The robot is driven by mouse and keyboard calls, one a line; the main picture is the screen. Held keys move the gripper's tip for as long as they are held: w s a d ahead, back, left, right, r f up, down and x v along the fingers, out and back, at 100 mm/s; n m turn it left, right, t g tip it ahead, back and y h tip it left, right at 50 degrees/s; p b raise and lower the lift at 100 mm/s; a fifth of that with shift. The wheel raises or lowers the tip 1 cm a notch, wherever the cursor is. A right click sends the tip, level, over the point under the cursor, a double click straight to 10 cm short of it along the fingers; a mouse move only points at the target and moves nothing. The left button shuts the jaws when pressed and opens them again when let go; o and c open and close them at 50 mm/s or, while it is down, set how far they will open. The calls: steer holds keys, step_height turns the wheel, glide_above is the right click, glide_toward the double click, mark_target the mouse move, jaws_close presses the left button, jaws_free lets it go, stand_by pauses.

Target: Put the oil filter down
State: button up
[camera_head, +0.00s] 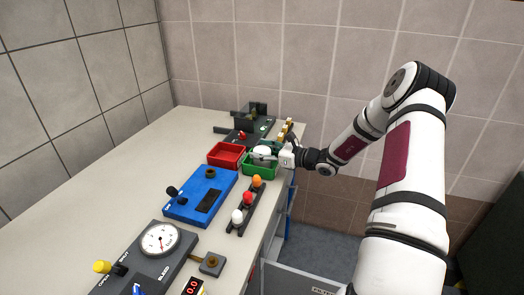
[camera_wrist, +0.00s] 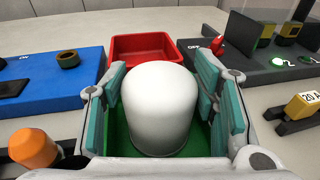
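The oil filter, a plain white rounded cylinder (camera_wrist: 160,105), stands in the green bin (camera_head: 262,170) and also shows as a small white shape in the head view (camera_head: 263,151). My gripper (camera_wrist: 162,100) reaches over the bin with one teal-padded finger on each side of the filter. The fingers are spread, and green bin floor shows between them and the filter's lower sides. Whether a pad touches the filter higher up is hard to tell.
A red bin (camera_head: 226,155) stands beside the green one. A blue panel (camera_head: 203,194), a rack with orange, red and white knobs (camera_head: 246,205) and a gauge panel (camera_head: 155,245) lie nearer. A dark fixture (camera_head: 250,125) stands behind. The bench's left side (camera_head: 110,190) is clear.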

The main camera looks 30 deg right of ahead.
steer(key=shift+o, duration=0.7)
